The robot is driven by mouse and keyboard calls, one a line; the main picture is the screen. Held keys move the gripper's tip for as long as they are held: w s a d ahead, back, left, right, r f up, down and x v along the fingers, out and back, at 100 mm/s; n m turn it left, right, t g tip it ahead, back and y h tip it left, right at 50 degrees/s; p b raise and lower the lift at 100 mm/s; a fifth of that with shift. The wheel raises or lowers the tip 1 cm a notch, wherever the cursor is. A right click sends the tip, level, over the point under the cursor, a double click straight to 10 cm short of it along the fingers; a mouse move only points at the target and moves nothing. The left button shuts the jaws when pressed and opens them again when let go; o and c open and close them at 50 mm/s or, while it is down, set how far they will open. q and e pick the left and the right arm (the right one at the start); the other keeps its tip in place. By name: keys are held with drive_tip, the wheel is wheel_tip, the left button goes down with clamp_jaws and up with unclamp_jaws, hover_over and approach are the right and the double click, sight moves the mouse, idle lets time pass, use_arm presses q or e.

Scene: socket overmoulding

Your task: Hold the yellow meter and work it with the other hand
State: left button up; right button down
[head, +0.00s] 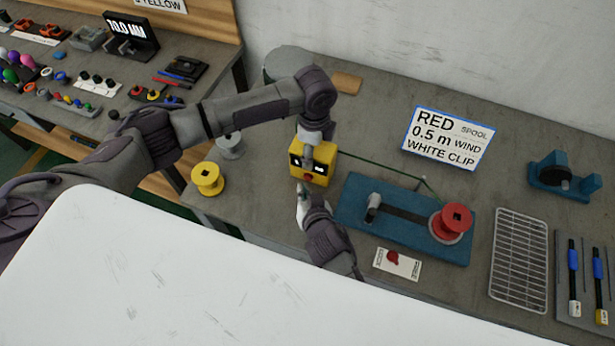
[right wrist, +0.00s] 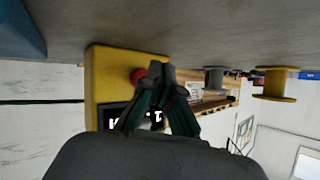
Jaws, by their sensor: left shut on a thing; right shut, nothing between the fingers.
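The yellow meter (head: 322,177) stands on the grey workbench, with a dark display and a red button on its near face. My left gripper (head: 316,148) is above it and shut on its top. My right gripper (head: 302,190) is shut and empty, just in front of the meter. In the right wrist view the meter's yellow body (right wrist: 110,70) fills the left middle. The red button (right wrist: 138,76) is right beside the tips of my right gripper (right wrist: 160,70); whether they touch cannot be told. The lettering on the display is partly hidden by the fingers.
A dark green wire (head: 375,165) runs from the meter to the blue winding base (head: 360,214) with a red spool (head: 454,218). A sign (head: 448,138) stands behind. A yellow spool (head: 208,179) and a grey spool (head: 230,146) are at left, a wire rack (head: 519,260) at right.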

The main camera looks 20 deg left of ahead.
drive_tip(key=shift+w, duration=0.15)
drive_tip(key=shift+w, duration=0.3)
drive_tip(key=shift+w, duration=0.5)
idle(0.8)
drive_tip(key=shift+s, duration=0.15)
drive_tip(key=shift+s+r, duration=0.1)
drive_tip(key=shift+s, duration=0.7)
drive_tip(key=shift+s, duration=0.1)
drive_tip(key=shift+s, duration=2.45)
